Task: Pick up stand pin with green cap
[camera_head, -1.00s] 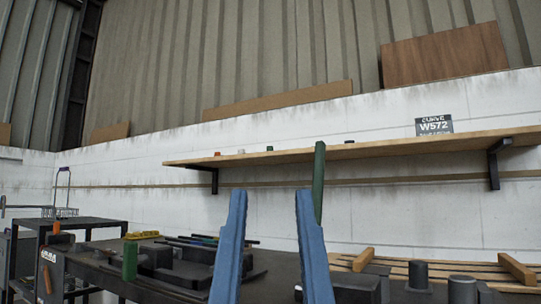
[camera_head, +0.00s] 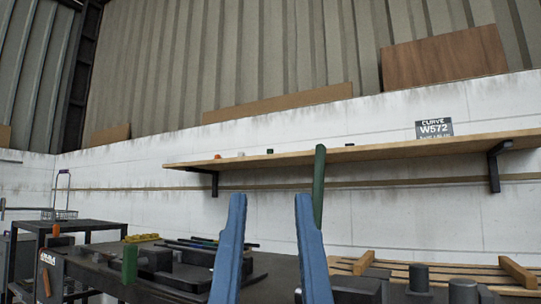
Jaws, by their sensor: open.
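My gripper (camera_head: 270,197) shows as two blue fingers pointing up, wide apart with nothing between them. A tall, slim green rod (camera_head: 319,180) stands almost upright just behind the right finger, tilted slightly; the finger hides its lower part. I cannot tell which of these two green things is the stand pin's cap; no pin shaft is clearly visible.
A wooden shelf (camera_head: 400,148) with several small items runs along the white wall. Dark blocks and rods crowd the bench left of my fingers. A black cart (camera_head: 75,226) stands far left.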

